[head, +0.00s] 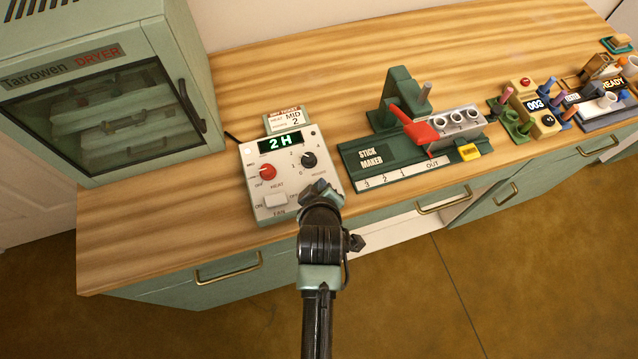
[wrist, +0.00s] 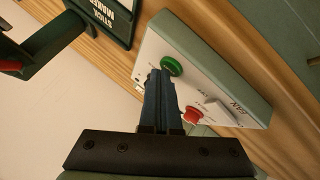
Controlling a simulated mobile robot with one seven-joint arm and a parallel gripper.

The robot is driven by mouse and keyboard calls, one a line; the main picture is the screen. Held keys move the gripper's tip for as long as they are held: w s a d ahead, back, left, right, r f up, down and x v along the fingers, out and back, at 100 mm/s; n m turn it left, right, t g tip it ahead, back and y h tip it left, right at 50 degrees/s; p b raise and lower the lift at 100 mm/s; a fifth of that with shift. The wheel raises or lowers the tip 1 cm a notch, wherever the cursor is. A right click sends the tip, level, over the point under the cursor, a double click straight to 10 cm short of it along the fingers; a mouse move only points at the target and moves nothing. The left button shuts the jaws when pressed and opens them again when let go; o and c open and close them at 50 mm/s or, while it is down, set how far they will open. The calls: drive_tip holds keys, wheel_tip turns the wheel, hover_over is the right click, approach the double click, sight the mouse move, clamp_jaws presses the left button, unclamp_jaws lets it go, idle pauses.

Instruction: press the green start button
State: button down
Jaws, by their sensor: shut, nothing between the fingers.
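The green start button (wrist: 172,66) is on the white face of the control box (wrist: 150,47) in the wrist view. In the head view my gripper hides the button at the lower right of the control box (head: 254,156). My gripper (head: 319,187) is shut and empty, over that corner of the box. In the wrist view the closed fingertips (wrist: 160,74) are right beside the button's lower left edge. I cannot tell whether they touch it.
The box also has a red heat knob (head: 267,172), a black knob (head: 308,160), a white fan switch (head: 276,201) and a display (head: 281,142) reading "2H". The dryer (head: 100,85) stands left, the stick maker (head: 395,160) right. Wooden counter (head: 170,225) is clear at front left.

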drive_tip(key=shift+r+p, duration=0.75)
drive_tip(key=shift+r, duration=0.05)
wheel_tip(320, 180, up, 5)
drive_tip(key=p, duration=0.5)
drive_tip(key=shift+r, duration=0.1)
idle(0.4)
